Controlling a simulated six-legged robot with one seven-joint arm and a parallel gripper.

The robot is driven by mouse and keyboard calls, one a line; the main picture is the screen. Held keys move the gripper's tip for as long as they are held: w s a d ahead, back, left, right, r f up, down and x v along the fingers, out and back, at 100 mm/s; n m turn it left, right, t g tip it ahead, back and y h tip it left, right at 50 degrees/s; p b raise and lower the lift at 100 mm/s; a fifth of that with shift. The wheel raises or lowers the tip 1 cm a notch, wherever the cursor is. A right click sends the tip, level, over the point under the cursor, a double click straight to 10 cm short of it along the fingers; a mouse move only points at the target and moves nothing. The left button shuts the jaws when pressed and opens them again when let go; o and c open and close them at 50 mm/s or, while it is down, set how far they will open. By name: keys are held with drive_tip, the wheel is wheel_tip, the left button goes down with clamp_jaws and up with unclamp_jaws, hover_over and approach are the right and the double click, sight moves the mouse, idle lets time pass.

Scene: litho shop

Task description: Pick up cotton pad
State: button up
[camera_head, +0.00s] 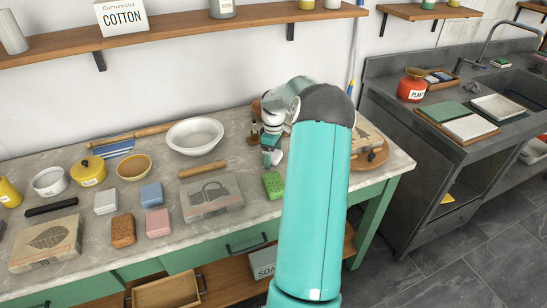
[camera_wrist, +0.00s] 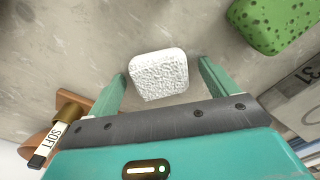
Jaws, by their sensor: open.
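The cotton pad is a white, dimpled, rounded square (camera_wrist: 159,74) lying on the grey counter, seen in the wrist view. My gripper (camera_wrist: 162,71) is open above it, with one green finger on each side of the pad. A gap shows between the pad and each finger, and the pad's near edge lies close to the gripper's dark bar. In the head view my gripper (camera_head: 271,154) is low over the counter's right part, behind my arm. The pad is hard to make out there.
A green sponge (camera_wrist: 272,24) lies close by, also in the head view (camera_head: 273,184). A wooden tool labelled SOFT (camera_wrist: 62,125) is left of my gripper in the wrist view. A printed stone slab (camera_head: 211,196), a white bowl (camera_head: 195,134) and a wooden bar (camera_head: 203,169) are further left.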

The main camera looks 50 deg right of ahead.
drive_tip(key=c, duration=1.1)
drive_tip(key=shift+c, duration=0.2)
drive_tip(key=shift+r, duration=0.1)
drive_tip(key=shift+r, duration=0.65)
drive_tip(key=s+a+r, duration=0.9)
drive_tip(key=a+r, duration=0.1)
drive_tip(key=r, duration=0.1)
drive_tip(key=shift+s+a+r, duration=0.15)
drive_tip(key=shift+a+r, duration=0.1)
drive_tip(key=o, duration=0.4)
drive_tip(key=shift+c, duration=1.2)
